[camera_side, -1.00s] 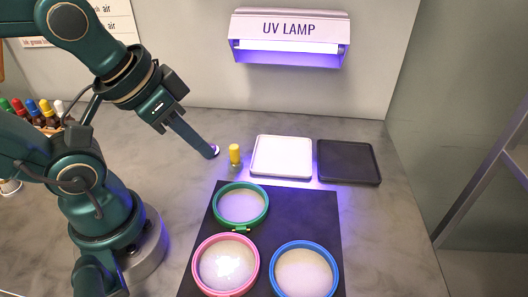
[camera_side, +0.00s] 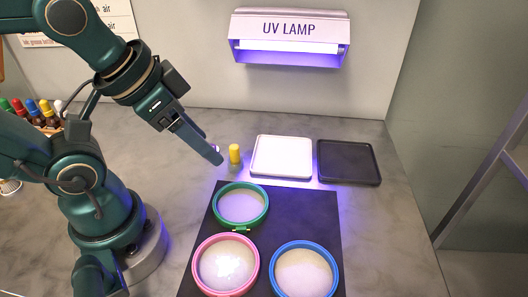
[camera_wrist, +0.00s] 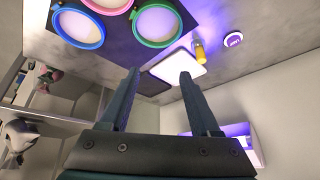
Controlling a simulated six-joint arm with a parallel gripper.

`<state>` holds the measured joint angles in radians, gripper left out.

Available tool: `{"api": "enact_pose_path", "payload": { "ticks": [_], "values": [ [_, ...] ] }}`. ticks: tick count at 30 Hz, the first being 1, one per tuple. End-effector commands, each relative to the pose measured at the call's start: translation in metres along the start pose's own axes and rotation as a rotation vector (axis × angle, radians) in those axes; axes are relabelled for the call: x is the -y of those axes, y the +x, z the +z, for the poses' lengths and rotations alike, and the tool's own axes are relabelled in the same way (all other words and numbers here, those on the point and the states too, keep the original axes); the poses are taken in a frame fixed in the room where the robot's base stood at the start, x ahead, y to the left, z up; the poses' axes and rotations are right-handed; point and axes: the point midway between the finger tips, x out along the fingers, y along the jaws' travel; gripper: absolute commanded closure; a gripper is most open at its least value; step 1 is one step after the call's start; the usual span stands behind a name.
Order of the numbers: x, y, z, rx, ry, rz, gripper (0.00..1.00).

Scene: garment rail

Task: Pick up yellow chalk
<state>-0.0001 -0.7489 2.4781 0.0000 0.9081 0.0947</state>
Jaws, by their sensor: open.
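The yellow chalk (camera_side: 234,153) is a short, upright yellow cylinder on the grey counter, just left of the white tray. It also shows in the wrist view (camera_wrist: 199,52), beyond the right fingertip and outside the gap between the fingers. My gripper (camera_side: 217,158) is close to the left of the chalk in the side view, pointing down and to the right. In the wrist view my gripper (camera_wrist: 160,73) is open, with two long dark fingers apart and nothing between them.
A white tray (camera_side: 282,157) and a black tray (camera_side: 348,162) lie right of the chalk. A small round purple-lit disc (camera_wrist: 233,40) is near the chalk. Green (camera_side: 241,204), pink (camera_side: 226,264) and blue (camera_side: 304,270) hoops lie on a dark mat. A UV lamp (camera_side: 289,38) hangs above.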

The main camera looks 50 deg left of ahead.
Motion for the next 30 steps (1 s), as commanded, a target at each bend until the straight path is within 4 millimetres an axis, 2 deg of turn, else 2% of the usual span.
{"api": "enact_pose_path", "payload": {
  "ticks": [4,8,11,17,24,30],
  "values": [
    [0.006,-0.002,-0.023,0.020,0.124,-0.008,0.37],
    [0.017,0.006,-0.040,0.072,0.199,-0.013,0.37],
    [0.028,0.017,-0.053,0.129,0.247,-0.011,0.37],
    [0.057,0.053,-0.072,0.258,0.308,0.015,0.37],
    [0.092,0.104,-0.067,0.407,0.286,0.070,0.37],
    [0.104,0.127,-0.051,0.483,0.229,0.101,0.37]
  ]
}}
